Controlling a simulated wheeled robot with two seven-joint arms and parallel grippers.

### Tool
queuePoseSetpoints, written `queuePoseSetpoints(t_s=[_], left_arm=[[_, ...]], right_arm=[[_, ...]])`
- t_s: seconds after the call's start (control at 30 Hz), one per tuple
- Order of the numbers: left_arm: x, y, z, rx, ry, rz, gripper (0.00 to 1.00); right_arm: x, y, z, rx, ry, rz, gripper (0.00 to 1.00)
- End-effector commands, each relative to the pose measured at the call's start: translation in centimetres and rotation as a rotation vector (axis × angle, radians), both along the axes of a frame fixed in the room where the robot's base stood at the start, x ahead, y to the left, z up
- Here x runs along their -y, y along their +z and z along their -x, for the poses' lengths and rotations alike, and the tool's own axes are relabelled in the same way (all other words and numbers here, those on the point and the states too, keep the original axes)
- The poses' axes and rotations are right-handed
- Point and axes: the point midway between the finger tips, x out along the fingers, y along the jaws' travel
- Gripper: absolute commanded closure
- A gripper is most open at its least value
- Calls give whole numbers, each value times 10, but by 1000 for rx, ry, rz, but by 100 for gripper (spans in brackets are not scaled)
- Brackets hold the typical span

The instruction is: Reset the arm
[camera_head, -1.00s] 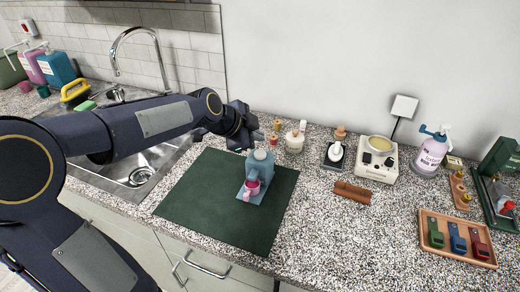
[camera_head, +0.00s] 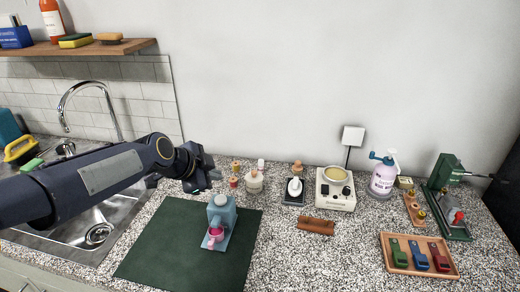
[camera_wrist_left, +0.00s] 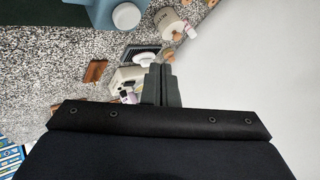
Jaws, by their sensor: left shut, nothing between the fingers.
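My left arm reaches in from the left in the head view. My left gripper (camera_head: 212,179) is raised above the counter, behind and a little left of a blue dispenser-like device (camera_head: 222,213). The gripper is shut and empty; its closed fingers also show in the left wrist view (camera_wrist_left: 161,85). The blue device stands on a dark green mat (camera_head: 165,245), apart from the gripper, with a small pink cup (camera_head: 215,234) at its front. Part of the blue device shows at the top of the left wrist view (camera_wrist_left: 100,12). My right gripper is not in view.
Behind the mat stand small bottles and a cream jar (camera_head: 254,182). To the right are a white warmer (camera_head: 336,200), brown rolls (camera_head: 316,226), a spray bottle (camera_head: 383,176), a wooden tray (camera_head: 420,272) of coloured tools and a green press (camera_head: 447,200). The sink (camera_head: 85,232) lies left.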

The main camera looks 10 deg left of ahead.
Motion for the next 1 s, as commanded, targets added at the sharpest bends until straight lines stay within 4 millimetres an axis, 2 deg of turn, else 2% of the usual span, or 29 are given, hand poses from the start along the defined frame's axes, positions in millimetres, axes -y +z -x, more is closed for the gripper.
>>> queuePoseSetpoints(t_s=[0.07, 0.17, 0.27, 0.4, 0.5, 0.6, 0.73, 1.0], left_arm=[[1, 1, 6, -8, 14, 14, 100], [5, 4, 34, -58, 90, 88, 100], [13, 2, 87, -153, 240, 226, 100], [27, -17, 170, -324, 513, 455, 100], [37, -36, 219, -431, 696, 596, 100], [45, -54, 252, -512, 837, 698, 100], [51, -67, 274, -570, 941, 765, 100], [51, -69, 277, -577, 954, 775, 100]], right_arm=[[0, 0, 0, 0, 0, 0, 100], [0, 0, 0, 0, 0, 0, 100], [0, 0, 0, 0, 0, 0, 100], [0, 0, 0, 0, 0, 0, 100], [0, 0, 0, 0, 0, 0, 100], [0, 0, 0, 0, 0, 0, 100], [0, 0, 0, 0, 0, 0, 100], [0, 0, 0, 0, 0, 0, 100]])
